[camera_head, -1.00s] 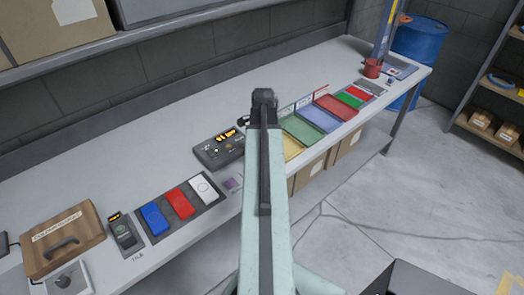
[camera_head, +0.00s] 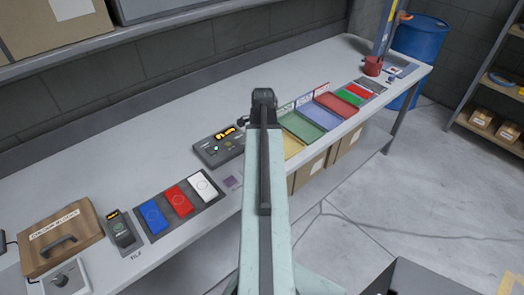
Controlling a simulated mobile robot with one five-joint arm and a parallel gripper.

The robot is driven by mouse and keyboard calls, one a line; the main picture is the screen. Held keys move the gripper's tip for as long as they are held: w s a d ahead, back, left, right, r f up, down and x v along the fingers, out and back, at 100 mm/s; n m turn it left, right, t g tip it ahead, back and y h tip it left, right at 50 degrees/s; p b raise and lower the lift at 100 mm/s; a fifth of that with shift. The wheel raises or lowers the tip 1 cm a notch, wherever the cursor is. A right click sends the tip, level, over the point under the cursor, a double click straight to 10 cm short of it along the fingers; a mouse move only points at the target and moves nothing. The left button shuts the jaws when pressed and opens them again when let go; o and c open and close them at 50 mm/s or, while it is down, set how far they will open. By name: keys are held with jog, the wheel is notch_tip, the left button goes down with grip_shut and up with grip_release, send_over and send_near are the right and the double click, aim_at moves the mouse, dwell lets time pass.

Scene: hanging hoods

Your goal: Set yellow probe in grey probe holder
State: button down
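I cannot make out a yellow probe or a grey probe holder for certain in the head view. A dark grey meter box (camera_head: 218,147) with a lit amber display and knobs sits on the bench just left of my arm. A small black piece (camera_head: 243,121) shows beside the arm's upper joint; I cannot tell what it is. My pale green arm rises through the middle of the picture to a dark joint and covers part of the bench. My gripper is not visible, and what it holds, if anything, is hidden.
A dark tray with blue, red and white tiles (camera_head: 202,186), a grey handheld device (camera_head: 122,230) and a brown case (camera_head: 60,237) lie at left. Coloured trays (camera_head: 335,105) line the front edge at right, before a red cup (camera_head: 373,66). The bench (camera_head: 110,150) is clear behind.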

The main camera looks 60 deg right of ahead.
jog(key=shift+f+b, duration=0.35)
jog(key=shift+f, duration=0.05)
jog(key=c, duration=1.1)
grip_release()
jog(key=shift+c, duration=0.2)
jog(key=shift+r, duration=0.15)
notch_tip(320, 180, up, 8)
jog(key=p, duration=0.8)
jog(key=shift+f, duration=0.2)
